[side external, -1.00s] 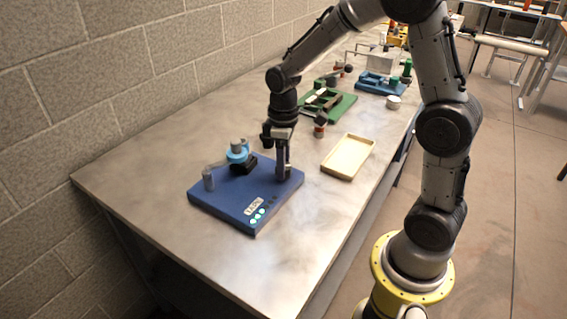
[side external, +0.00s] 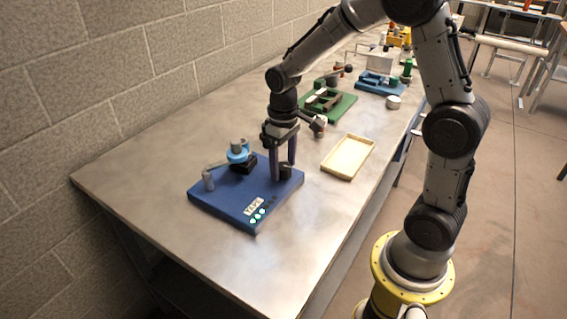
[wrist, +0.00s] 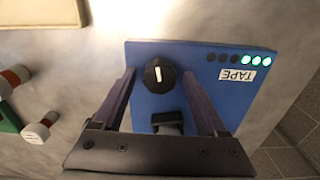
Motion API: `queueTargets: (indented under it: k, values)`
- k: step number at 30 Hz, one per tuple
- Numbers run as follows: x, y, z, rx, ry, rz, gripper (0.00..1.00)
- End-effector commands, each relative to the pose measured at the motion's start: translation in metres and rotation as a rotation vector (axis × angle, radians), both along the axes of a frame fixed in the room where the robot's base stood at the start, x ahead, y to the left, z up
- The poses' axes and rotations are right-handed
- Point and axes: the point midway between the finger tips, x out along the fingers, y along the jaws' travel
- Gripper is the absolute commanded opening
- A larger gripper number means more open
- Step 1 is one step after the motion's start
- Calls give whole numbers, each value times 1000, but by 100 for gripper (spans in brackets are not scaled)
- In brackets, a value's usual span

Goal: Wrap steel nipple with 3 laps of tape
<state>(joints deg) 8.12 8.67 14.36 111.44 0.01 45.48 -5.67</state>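The blue fixture board (side external: 225,203) lies on the bench and carries a TAPE label (wrist: 238,75). A grey upright piece (side external: 237,144), which looks like the steel nipple, has a light blue ring (side external: 238,155) around it. Its threads are too small to make out. A round black knob (wrist: 159,75) with a white mark sits on the board. My gripper (wrist: 158,76) points down over the board, its fingers on either side of the knob with gaps showing. It is open and holds nothing. Three lamps (wrist: 256,60) are lit green; three beside them are dark.
An empty cream tray (side external: 348,157) lies to the right. A green fixture (side external: 340,108) and a blue fixture (side external: 372,84) stand further back. The bench front is clear.

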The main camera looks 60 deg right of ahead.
Motion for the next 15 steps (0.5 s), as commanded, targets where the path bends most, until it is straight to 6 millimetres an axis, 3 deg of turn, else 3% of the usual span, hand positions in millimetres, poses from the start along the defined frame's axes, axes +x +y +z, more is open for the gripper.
queueTargets:
  k: [10,15]
  values:
    - [0,0,2,0,0,1,78]
    - [1,0,22,-1,-6,1,78]
